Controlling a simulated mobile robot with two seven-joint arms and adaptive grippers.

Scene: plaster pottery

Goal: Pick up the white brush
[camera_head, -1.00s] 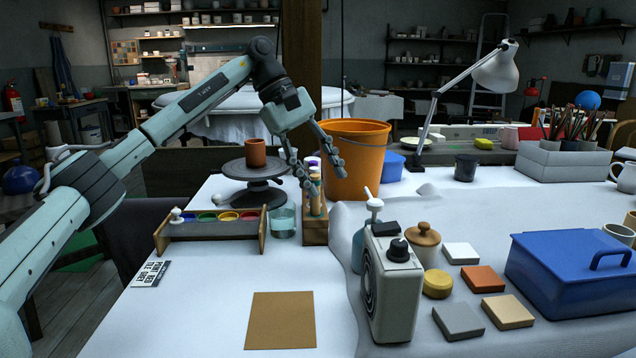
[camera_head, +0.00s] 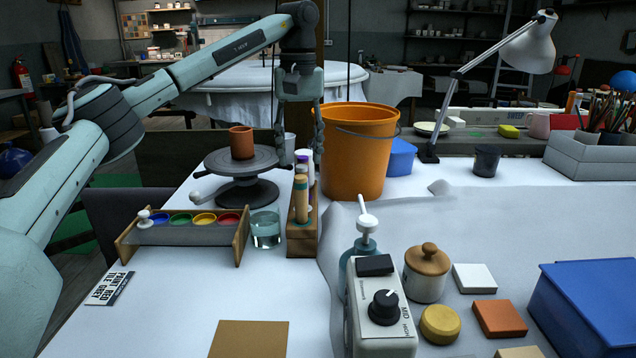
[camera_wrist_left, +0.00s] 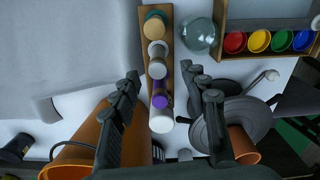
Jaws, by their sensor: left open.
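A narrow wooden rack (camera_head: 304,240) holds several upright handles in a row; it also shows in the left wrist view (camera_wrist_left: 146,14). The handles include a tan one (camera_head: 301,200), purple-marked ones (camera_wrist_left: 160,90) and white-topped ones (camera_wrist_left: 161,121). The white brush appears to be among these, but I cannot tell which handle it is. My left gripper (camera_head: 303,145) points down over the back of the rack. In the left wrist view its open fingers (camera_wrist_left: 165,92) stand on either side of the handles, with nothing held. My right gripper is not in view.
An orange bucket (camera_head: 358,165) stands close right of the rack. A turntable (camera_head: 240,165) with a terracotta pot (camera_head: 241,142) is left of it. A glass of water (camera_head: 265,230) and a paint holder (camera_head: 182,236) are in front left. A pump bottle (camera_head: 365,240) is front right.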

